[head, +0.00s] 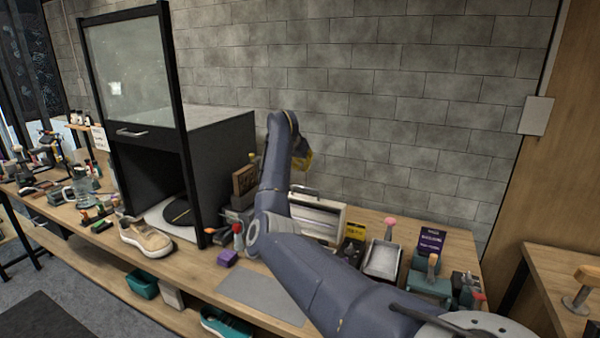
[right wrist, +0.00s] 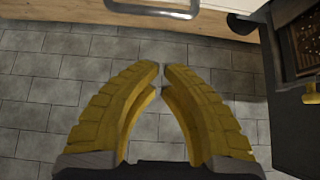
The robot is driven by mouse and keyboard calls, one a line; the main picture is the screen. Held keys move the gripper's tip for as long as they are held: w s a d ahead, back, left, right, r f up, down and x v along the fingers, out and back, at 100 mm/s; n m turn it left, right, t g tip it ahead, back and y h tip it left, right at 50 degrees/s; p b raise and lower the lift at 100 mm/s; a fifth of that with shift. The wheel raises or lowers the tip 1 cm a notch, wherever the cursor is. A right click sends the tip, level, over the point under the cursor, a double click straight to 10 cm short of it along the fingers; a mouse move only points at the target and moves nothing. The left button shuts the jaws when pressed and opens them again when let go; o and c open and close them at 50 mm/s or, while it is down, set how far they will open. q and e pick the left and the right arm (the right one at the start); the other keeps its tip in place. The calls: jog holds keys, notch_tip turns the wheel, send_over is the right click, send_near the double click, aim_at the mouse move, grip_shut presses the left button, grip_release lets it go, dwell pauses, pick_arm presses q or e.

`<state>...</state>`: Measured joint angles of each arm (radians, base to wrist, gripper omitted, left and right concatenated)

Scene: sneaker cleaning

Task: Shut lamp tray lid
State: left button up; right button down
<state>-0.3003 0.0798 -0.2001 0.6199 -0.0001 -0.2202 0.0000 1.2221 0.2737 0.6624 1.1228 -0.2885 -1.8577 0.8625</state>
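A pale metal case with a handle (head: 318,215), which looks like the lamp tray, stands on the bench near the wall. My right arm hides its left part, and I cannot tell how far its lid stands open. My right gripper (head: 303,160) hangs fingers-down above and behind the case, apart from it. In the right wrist view its yellow fingers (right wrist: 162,68) meet or nearly meet at the tips with nothing between them. A metal handle (right wrist: 155,10) on a pale edge shows beyond the tips. My left gripper is not in view.
A black cabinet (head: 219,160) with a raised glass door (head: 130,75) stands left of the arm. A beige sneaker (head: 146,237) sits before it. A purple block (head: 227,258), a grey mat (head: 262,295) and a metal tray (head: 383,260) lie on the bench. The grey block wall is close behind.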

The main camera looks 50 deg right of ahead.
notch_tip(320, 180, down, 7)
jog(key=d, duration=0.2)
jog(key=shift+w, duration=0.25)
dwell(0.7)
jog(key=shift+f, duration=0.1)
jog(key=shift+a, duration=0.1)
